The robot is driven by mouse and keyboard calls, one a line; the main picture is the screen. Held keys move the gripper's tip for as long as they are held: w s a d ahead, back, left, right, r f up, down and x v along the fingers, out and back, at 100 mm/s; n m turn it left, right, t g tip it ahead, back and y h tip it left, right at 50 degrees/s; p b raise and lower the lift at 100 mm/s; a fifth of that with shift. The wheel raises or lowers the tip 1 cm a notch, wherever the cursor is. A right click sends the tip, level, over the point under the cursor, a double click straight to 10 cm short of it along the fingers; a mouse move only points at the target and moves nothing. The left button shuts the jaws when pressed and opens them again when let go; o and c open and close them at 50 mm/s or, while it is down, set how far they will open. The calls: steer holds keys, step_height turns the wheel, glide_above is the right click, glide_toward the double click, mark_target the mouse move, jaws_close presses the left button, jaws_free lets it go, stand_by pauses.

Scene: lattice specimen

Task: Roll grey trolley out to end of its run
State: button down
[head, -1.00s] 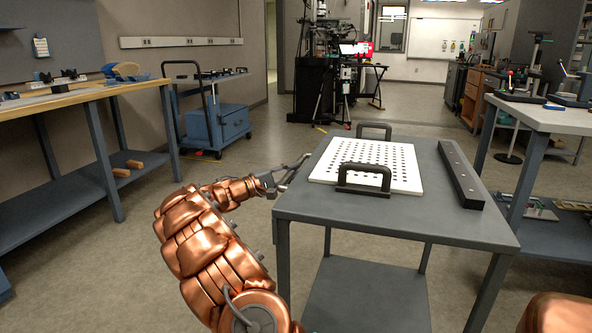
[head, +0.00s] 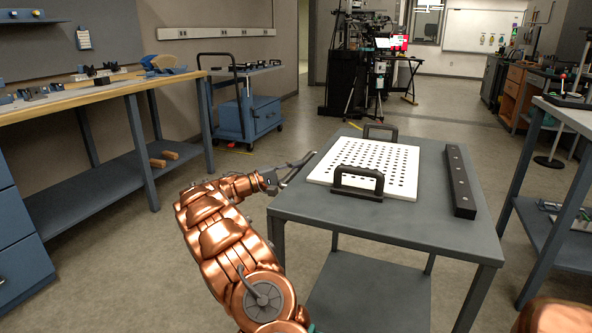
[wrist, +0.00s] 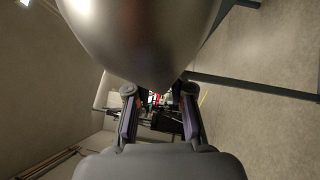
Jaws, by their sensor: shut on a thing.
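The grey trolley (head: 400,222) stands in front of me, with a flat top and a lower shelf. On its top lie a white perforated plate (head: 345,152) with two black handles and a dark bar (head: 459,181). In the wrist view my gripper's two fingers (wrist: 160,104) point ahead, and a large rounded silver shape covers the top of the picture.
A wooden-topped workbench (head: 110,88) stands at the left, with a blue cart (head: 252,118) behind it. Another bench (head: 572,118) stands at the right, apart from the trolley. Open floor (head: 440,128) lies behind the trolley and to its left.

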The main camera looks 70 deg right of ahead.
steer(key=c, duration=1.2)
jaws_free()
steer(key=shift+w, duration=0.35)
steer(key=shift+c, duration=0.2)
steer(key=shift+o, duration=1.1)
steer(key=shift+s, duration=0.15)
steer(key=v, duration=1.2)
